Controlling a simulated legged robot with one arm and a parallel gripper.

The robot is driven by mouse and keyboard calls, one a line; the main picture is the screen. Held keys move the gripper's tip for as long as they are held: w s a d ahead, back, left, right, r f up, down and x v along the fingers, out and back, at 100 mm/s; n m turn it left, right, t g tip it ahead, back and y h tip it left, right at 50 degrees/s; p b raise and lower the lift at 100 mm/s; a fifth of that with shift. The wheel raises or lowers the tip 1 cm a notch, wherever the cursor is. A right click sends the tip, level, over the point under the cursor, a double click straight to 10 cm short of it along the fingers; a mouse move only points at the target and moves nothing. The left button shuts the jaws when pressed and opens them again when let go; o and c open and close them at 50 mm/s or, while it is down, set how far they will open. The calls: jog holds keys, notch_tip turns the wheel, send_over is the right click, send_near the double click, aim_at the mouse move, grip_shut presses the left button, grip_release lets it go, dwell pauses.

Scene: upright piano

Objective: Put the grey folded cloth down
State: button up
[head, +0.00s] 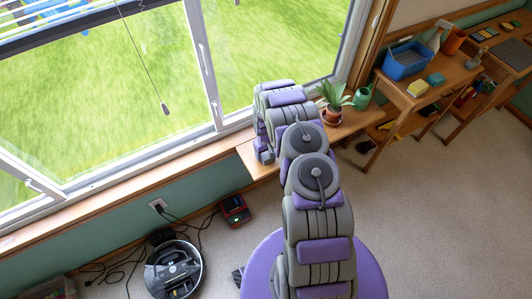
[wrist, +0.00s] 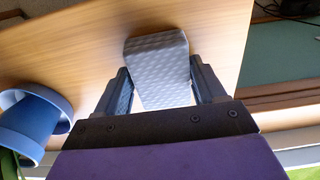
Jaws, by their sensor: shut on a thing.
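The grey folded cloth (wrist: 157,62) is between the two fingers of my gripper (wrist: 160,72) in the wrist view, with a quilted pattern on its face. My gripper is shut on it. The cloth lies in front of a wooden surface (wrist: 75,45); I cannot tell whether it touches it. In the head view my gripper (head: 264,152) is at the left end of the low wooden shelf (head: 347,128) under the window. My arm hides most of that end, and the cloth cannot be made out there.
A potted plant (head: 333,98) and a green watering can (head: 362,98) stand on the shelf, right of my arm. A blue round pot-like object (wrist: 35,118) is left of my gripper in the wrist view. A robot vacuum (head: 174,269) and cables lie on the floor.

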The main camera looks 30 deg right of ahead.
jog(key=o, duration=0.9)
jog(key=shift+o, duration=1)
jog(key=shift+d+f, duration=0.1)
jog(key=shift+d, duration=0.15)
notch_tip(320, 180, up, 14)
jog(key=p, duration=0.3)
notch_tip(320, 180, up, 9)
send_over(266, 153)
jog(key=s+a, duration=0.1)
jog(key=a, duration=0.1)
jog(key=s+a+r, duration=0.3)
jog(key=s+r, duration=0.1)
jog(key=r, duration=0.3)
jog(key=s+a+r, duration=0.2)
jog(key=s+r, duration=0.2)
jog(key=r, duration=0.3)
jog(key=s+a+r+g, duration=0.1)
jog(key=s+a+r, duration=0.2)
jog(key=s+r, duration=0.35)
jog(key=s+a+r, duration=0.3)
jog(key=s+r, duration=0.2)
jog(key=s, duration=0.3)
jog(key=s+a+r, duration=0.1)
jog(key=s+r, duration=0.1)
jog(key=s, duration=0.6)
jog(key=s+a+r, duration=0.2)
jog(key=s, duration=0.6)
jog(key=shift+a+g, duration=0.15)
jog(key=shift+g, duration=0.25)
